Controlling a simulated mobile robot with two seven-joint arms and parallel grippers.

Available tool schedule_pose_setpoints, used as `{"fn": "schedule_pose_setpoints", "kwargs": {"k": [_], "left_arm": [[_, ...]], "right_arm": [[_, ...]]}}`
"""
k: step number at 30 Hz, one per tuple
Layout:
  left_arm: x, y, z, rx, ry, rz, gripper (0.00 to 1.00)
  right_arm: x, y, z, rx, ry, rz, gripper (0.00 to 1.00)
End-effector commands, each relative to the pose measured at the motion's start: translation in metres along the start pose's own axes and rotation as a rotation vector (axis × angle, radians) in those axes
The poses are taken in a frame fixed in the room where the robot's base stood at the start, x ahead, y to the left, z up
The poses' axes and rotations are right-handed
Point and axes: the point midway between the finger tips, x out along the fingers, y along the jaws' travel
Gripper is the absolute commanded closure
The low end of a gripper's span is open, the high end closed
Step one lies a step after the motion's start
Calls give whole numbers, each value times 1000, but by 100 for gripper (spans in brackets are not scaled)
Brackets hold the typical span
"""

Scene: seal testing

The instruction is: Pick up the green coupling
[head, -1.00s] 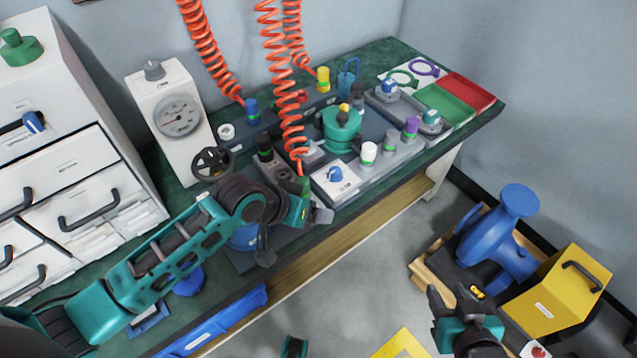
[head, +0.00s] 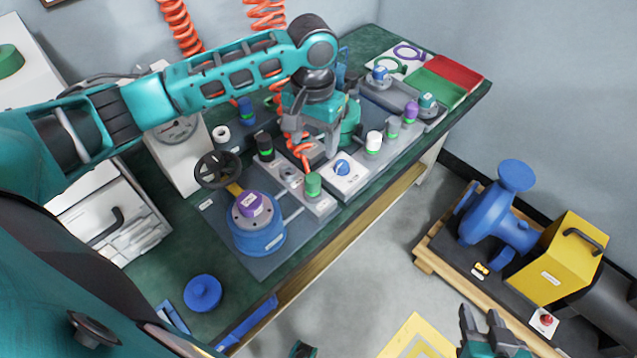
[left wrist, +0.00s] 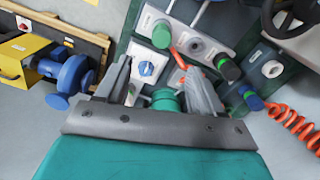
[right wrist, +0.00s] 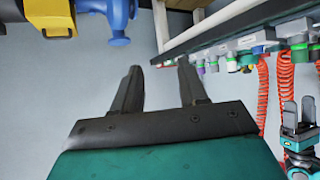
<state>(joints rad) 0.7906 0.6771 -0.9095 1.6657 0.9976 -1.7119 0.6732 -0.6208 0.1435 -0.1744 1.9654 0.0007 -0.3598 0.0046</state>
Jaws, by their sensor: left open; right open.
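A green cylindrical piece (head: 313,185), which looks like the green coupling, stands upright on a grey block on the bench. It also shows near the top of the left wrist view (left wrist: 161,36), with the orange hose's lower end close by; whether they are joined I cannot tell. My left gripper (head: 312,141) is open and empty, pointing down above the fixture, behind and above the green piece. In the left wrist view the piece lies beyond the fingertips (left wrist: 158,72). My right gripper (head: 480,314) is open and empty, low over the floor, far from the bench.
A white box with a blue knob (head: 343,168) stands right of the green piece. A blue pot with a purple cap (head: 260,232) stands at its left. Orange coiled hoses (head: 180,25) hang behind. A pallet with a blue pump (head: 495,215) is on the floor at right.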

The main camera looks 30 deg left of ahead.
Motion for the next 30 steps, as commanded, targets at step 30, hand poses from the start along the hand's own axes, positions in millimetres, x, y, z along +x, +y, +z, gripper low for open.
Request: {"fn": "schedule_pose_setpoints", "kwargs": {"k": [30], "left_arm": [[126,-3,2,2,1,-1,32]], "right_arm": [[16,-9,6,2,5,-28,57]]}}
